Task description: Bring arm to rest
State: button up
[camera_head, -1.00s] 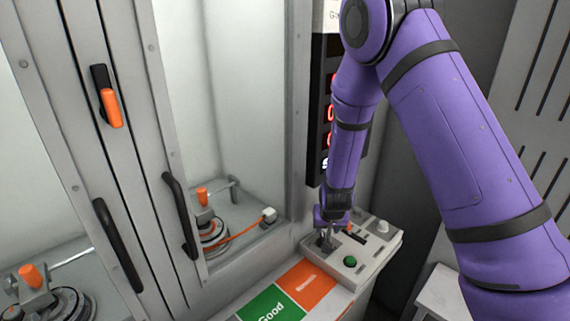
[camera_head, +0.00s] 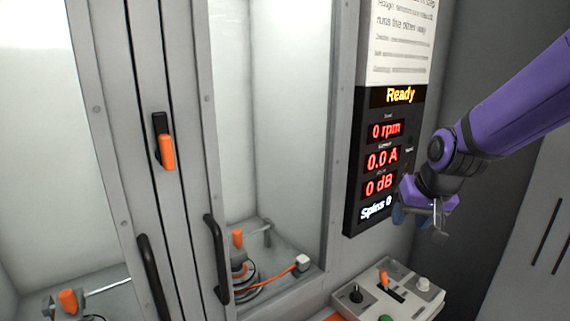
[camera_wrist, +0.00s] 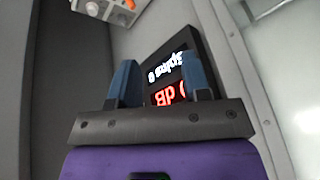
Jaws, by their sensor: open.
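My gripper (camera_head: 420,212) hangs at the right in the head view, in front of the lower right part of the display panel and above the control box. In the wrist view its two blue fingers (camera_wrist: 163,85) stand apart with nothing between them. My purple arm reaches in from the right edge. The display panel (camera_head: 353,190) reads Ready, 0 rpm, 0.0 A and 0 dB; part of it also shows beyond the fingers in the wrist view (camera_wrist: 200,50).
Left is a cabinet with glazed doors, black handles (camera_head: 153,279) and an orange latch (camera_head: 166,152). Behind the glass stand motor fixtures (camera_head: 240,270). A grey wall is at right.

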jog(key=s+d+r, duration=0.1)
jog(key=s+r, duration=0.2)
jog(key=s, duration=0.4)
jog(key=s+d+r, duration=0.2)
jog(key=s+r, duration=0.2)
jog(key=s, duration=0.3)
jog(key=s+d+r+n+h, duration=0.1)
jog(key=s+r, duration=0.3)
jog(key=s, duration=0.3)
jog(key=shift+s+d+t, duration=0.15)
jog(key=shift+d+t, duration=0.15)
jog(key=shift+d, duration=0.05)
